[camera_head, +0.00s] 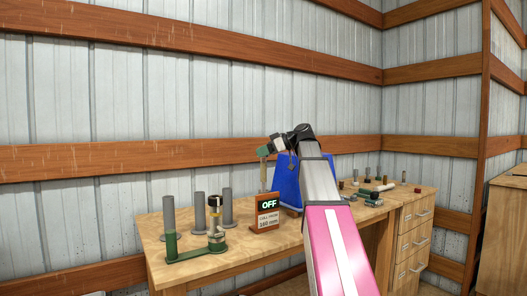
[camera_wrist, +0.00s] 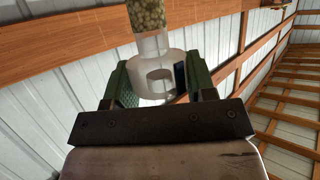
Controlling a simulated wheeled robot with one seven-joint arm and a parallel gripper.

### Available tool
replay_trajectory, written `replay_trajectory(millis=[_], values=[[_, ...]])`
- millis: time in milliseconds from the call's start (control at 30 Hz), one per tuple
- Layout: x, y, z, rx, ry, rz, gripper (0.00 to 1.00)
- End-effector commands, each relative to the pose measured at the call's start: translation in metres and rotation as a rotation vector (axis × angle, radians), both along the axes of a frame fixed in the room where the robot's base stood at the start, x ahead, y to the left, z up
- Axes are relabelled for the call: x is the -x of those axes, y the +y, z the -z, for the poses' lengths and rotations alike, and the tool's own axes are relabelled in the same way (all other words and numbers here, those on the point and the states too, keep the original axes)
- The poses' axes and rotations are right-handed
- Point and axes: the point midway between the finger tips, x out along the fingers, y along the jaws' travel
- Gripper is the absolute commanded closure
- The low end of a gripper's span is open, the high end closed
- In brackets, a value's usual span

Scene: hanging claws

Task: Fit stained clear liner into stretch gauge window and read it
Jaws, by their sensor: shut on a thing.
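My gripper (camera_head: 265,150) is raised above the workbench, its green fingers shut on a clear, collar-like piece. In the wrist view my gripper (camera_wrist: 158,80) has its green pads on both sides of this clear liner (camera_wrist: 151,46), whose far end is speckled tan. In the head view the liner's tan part (camera_head: 263,172) hangs below the fingers, above and behind a small brown display box (camera_head: 264,225) reading OFF. To the left stands a green-based fixture (camera_head: 195,253) with a green post and a black-topped post. I cannot tell which part is the gauge window.
Several grey posts on round bases (camera_head: 198,213) stand at the left of the bench (camera_head: 250,247). A blue bin-like object (camera_head: 287,182) is behind my arm. Several small cylinders and parts lie at the bench's right, above drawers (camera_head: 414,243). Bare bench top shows around the display.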

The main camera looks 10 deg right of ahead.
Motion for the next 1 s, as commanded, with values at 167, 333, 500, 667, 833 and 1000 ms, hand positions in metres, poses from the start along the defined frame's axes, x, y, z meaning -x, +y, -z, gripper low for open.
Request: replay_trajectory(millis=[167,333,500,667,833,1000], values=[[0.0,0.0,0.005,0.0,0.0,0.0,0.97],[0.0,0.0,0.009,0.0,0.0,0.0,0.97],[0.0,0.0,0.014,0.0,0.0,0.0,0.97],[0.0,0.0,0.018,0.0,0.0,0.0,0.97],[0.0,0.0,0.022,0.0,0.0,0.0,0.97],[0.0,0.0,0.026,0.0,0.0,0.0,0.97]])
